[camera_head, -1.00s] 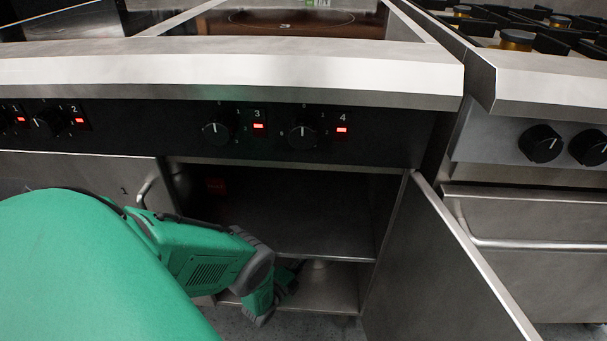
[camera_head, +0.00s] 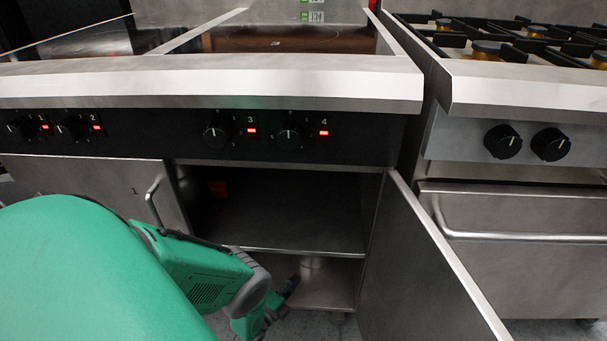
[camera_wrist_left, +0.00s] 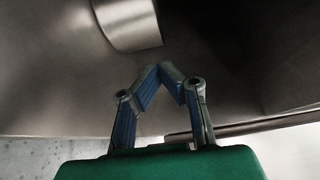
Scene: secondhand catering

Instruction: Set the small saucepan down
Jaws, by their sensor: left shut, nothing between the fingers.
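A shiny round-walled metal vessel, apparently the small saucepan (camera_head: 313,262), stands on the lower shelf (camera_head: 325,291) of the open cabinet. The upper shelf hides its top in the head view. In the left wrist view the curved wall of the saucepan (camera_wrist_left: 127,22) shows at the top, just beyond the fingertips; no handle is visible. My left gripper (camera_head: 291,285) is low at the cabinet opening, to the left of and in front of the saucepan. In the left wrist view my left gripper (camera_wrist_left: 165,70) has its fingertips together, empty and apart from the saucepan. My right gripper is out of view.
The open cabinet door (camera_head: 425,265) stands out to the right of the opening. The upper shelf (camera_head: 290,225) is mostly bare, with a small red item (camera_head: 217,188) at its back left. A closed door with a handle (camera_head: 153,200) is at the left.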

